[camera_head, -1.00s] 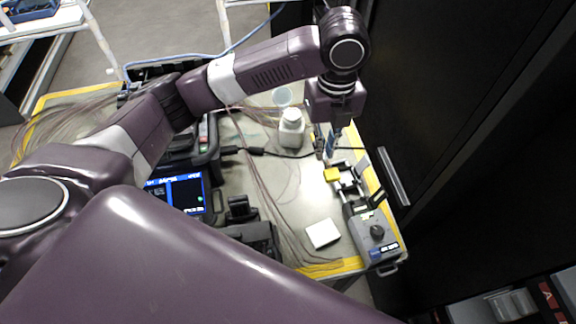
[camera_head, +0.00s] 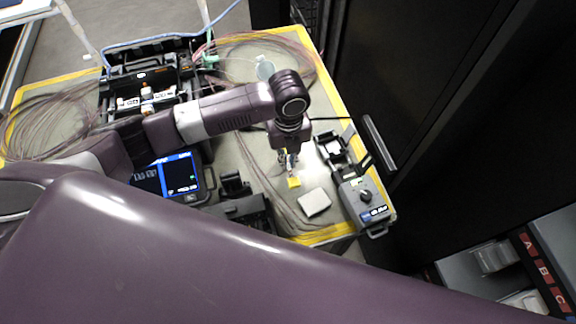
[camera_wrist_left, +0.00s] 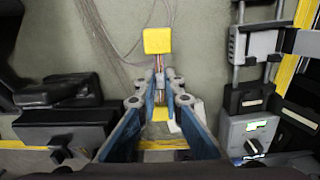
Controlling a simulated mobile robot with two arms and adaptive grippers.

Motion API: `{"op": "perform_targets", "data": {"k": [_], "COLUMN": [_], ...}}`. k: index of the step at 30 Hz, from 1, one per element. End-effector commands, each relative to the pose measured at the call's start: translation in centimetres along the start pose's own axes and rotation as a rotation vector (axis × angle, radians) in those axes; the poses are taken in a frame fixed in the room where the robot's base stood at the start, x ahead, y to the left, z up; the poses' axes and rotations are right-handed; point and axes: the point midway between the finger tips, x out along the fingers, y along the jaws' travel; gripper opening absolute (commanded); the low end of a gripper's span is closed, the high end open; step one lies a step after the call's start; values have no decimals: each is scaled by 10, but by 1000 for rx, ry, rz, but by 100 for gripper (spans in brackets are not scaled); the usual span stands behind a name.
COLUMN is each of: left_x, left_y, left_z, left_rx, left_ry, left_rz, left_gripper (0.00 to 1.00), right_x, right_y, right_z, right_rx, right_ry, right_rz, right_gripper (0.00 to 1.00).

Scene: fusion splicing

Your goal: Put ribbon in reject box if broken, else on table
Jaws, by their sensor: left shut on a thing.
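The ribbon (camera_wrist_left: 161,68) is a thin strip with a yellow square piece at its far end and more yellow between my fingers in the left wrist view. My left gripper (camera_wrist_left: 161,97) is shut on it, with the ribbon lying between the blue-sided fingertips. In the head view, my left gripper (camera_head: 288,160) is above the grey-green table (camera_head: 268,203), with a yellow end of the ribbon (camera_head: 294,182) below the fingertips. I cannot tell whether the ribbon is whole or broken. No box marked as reject can be made out. My right gripper is out of view.
A grey device with a knob (camera_head: 364,199) stands at the table's right edge. A white block (camera_head: 314,202) lies near the front. The splicer with a lit screen (camera_head: 180,176) is at left. Bins behind A, B, C labels (camera_head: 498,257) are at lower right, past a dark cabinet.

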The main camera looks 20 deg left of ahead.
Motion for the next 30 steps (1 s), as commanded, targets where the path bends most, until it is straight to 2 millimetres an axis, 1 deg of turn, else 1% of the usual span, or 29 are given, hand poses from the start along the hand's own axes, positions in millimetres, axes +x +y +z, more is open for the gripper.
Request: {"op": "perform_targets", "data": {"k": [6,9,21,22,26,27,30], "left_x": [30,40,47,47,46,46,46], "left_y": [1,0,0,0,0,0,0], "left_z": [-1,0,0,0,0,0,0], "left_rx": [-1,-1,-1,0,0,0,-1], "left_ry": [2,0,-1,-1,-1,0,-1], "left_rz": [3,2,0,0,1,1,1], "left_gripper": [0,0,0,9,23,25,25], "right_x": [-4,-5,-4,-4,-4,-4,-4], "right_y": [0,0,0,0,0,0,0], "right_z": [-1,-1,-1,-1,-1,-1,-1], "right_rx": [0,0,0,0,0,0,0], "right_ry": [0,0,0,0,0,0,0], "right_rz": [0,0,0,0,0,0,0], "right_gripper": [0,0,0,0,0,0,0]}}
